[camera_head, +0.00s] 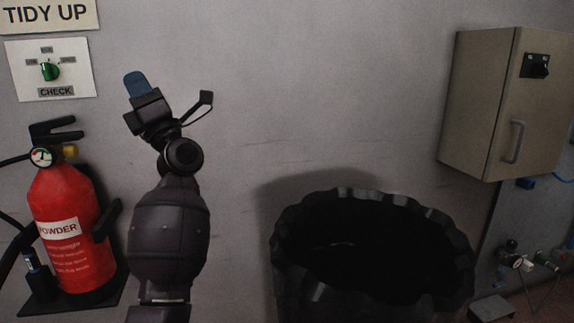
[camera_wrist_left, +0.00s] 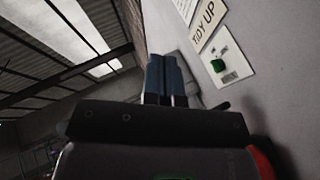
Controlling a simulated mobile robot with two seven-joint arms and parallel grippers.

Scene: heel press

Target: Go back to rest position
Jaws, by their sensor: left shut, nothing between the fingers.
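My left arm rises from the bottom of the head view, left of centre. Its left gripper (camera_head: 135,84) points upward in front of the bare wall, with blue fingers together. In the left wrist view the two blue fingers of the gripper (camera_wrist_left: 163,62) lie side by side, shut, with nothing between them. The gripper appears apart from everything around it. My right gripper is in neither view.
A red fire extinguisher (camera_head: 66,215) stands left of my arm. Above it is a panel with a green knob (camera_head: 49,71) and a TIDY UP sign (camera_head: 45,14). A black bin (camera_head: 287,257) is right of my arm. A beige cabinet (camera_head: 480,100) hangs at the right.

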